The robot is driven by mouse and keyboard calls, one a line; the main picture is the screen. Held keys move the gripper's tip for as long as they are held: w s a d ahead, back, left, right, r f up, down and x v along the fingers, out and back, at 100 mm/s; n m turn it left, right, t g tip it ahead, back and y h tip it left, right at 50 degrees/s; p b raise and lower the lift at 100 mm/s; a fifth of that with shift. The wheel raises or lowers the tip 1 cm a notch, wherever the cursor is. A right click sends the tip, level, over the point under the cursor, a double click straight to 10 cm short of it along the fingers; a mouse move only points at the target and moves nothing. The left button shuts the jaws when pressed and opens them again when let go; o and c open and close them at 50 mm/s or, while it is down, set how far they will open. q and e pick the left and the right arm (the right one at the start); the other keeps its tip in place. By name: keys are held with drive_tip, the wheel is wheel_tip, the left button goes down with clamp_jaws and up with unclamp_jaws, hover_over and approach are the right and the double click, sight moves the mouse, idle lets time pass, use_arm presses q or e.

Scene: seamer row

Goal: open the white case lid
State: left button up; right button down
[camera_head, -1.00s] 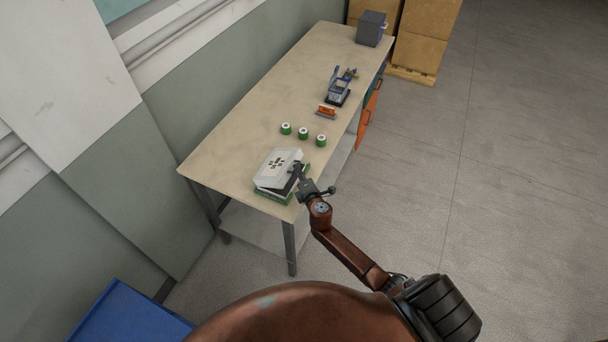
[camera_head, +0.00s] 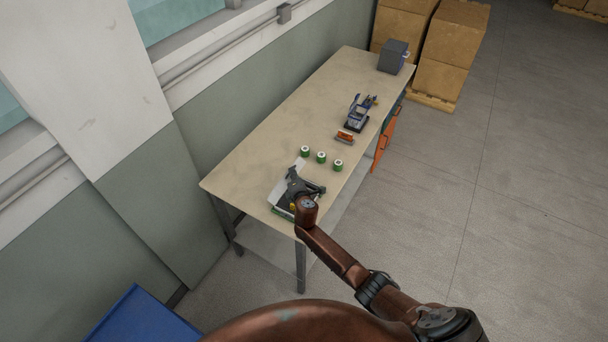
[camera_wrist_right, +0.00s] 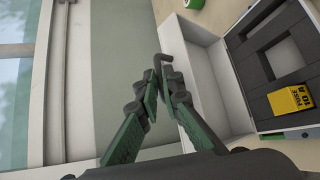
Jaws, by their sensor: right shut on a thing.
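The white case (camera_head: 283,212) stands on the near end of the workbench; my right arm covers part of it. Its white lid (camera_head: 280,188) is raised, and its pale inside also shows in the wrist view (camera_wrist_right: 203,85). Inside the case there is dark foam (camera_wrist_right: 262,85) with cut-outs and a yellow box marked FUSE 10 A (camera_wrist_right: 290,99). My right gripper (camera_head: 294,176) is at the raised lid. In the wrist view its fingers (camera_wrist_right: 164,84) are closed together at the lid's edge, by a dark hooked piece (camera_wrist_right: 163,62). My left gripper is not in view.
Three green-and-white rolls (camera_head: 321,157) stand behind the case on the workbench (camera_head: 265,150). Farther back are an orange item (camera_head: 345,137), a blue-grey device (camera_head: 358,114) and a grey box (camera_head: 392,57).

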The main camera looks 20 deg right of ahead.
drive_tip(key=shift+w+a, duration=0.15)
drive_tip(key=shift+w, duration=0.05)
idle(0.3)
drive_tip(key=c, duration=2.1)
unclamp_jaws()
drive_tip(key=v, duration=1.2)
drive_tip(key=shift+r, duration=0.15)
